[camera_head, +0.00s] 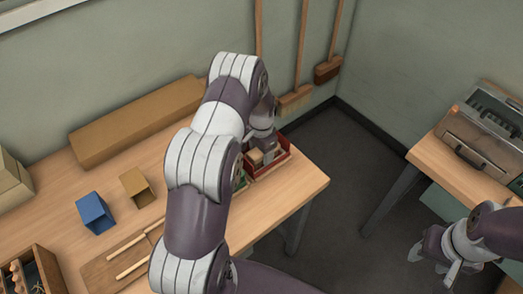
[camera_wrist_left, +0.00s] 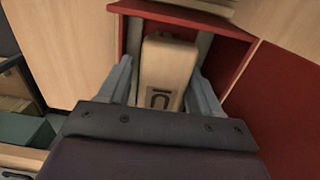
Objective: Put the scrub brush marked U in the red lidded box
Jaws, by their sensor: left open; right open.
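The scrub brush marked U (camera_wrist_left: 167,62) is a pale wooden block with a dark U on it. It lies inside the red-walled box (camera_wrist_left: 236,33), between the open fingers of my left gripper (camera_wrist_left: 160,78); no clear grip shows. In the head view the red box (camera_head: 287,157) is at the table's right end, with my left gripper (camera_head: 263,154) over it. A flat red panel (camera_wrist_left: 285,95) lies beside it in the wrist view; I cannot tell if it is the lid. My right gripper (camera_head: 433,263) is open and empty at the lower right.
On the table are a long cardboard box (camera_head: 137,122), a blue box (camera_head: 95,212), a small tan box (camera_head: 136,187), a board with sticks (camera_head: 105,268) and a wooden crate (camera_head: 40,262). A side table with a metal case (camera_head: 480,135) stands right. Brooms (camera_head: 295,98) lean on the wall.

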